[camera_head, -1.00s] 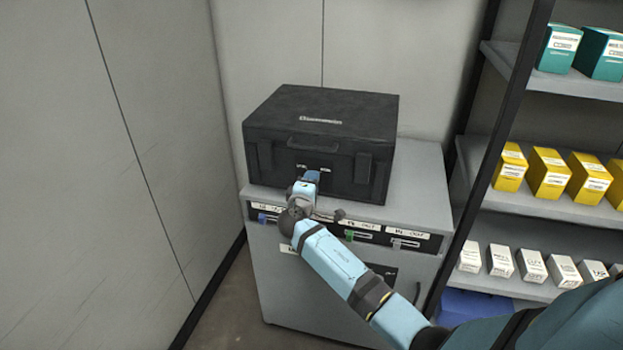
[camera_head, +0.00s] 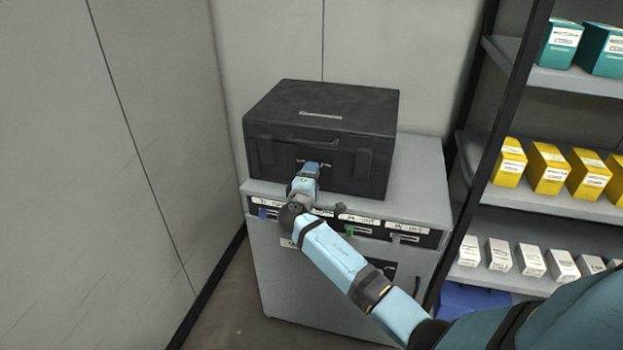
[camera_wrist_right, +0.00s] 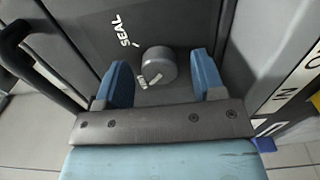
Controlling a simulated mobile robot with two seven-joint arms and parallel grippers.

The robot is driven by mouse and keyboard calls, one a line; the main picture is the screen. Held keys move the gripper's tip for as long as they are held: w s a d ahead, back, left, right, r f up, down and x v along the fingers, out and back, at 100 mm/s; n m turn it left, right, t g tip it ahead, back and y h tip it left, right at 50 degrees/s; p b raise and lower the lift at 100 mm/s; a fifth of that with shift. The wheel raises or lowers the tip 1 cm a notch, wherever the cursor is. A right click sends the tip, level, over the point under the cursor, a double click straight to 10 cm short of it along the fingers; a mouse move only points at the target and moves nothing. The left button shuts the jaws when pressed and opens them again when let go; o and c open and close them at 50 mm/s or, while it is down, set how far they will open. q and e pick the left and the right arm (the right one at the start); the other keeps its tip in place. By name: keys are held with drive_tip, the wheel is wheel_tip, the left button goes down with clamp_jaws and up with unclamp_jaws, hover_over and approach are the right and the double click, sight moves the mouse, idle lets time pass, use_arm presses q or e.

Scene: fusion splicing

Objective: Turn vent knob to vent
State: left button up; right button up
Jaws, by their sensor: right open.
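The black case (camera_head: 320,140) sits closed on top of the grey cabinet. Its round grey vent knob (camera_wrist_right: 158,66) shows in the right wrist view on the dark front face, with a white mark on it and the word SEAL printed at its upper left. My right gripper (camera_wrist_right: 158,82) is open, with one blue finger on each side of the knob and gaps between. In the head view my right gripper (camera_head: 311,168) is at the lower front of the case and hides the knob. My left gripper is not in view.
The grey cabinet (camera_head: 425,185) under the case has a row of labelled slots with coloured tabs (camera_head: 357,229). A shelf rack (camera_head: 540,200) with teal, yellow and white boxes stands at the right. A grey wall (camera_head: 90,180) is at the left.

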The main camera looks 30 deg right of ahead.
drive_tip(key=v, duration=1.3)
drive_tip(key=shift+s+a, duration=0.25)
drive_tip(key=shift+s, duration=0.05)
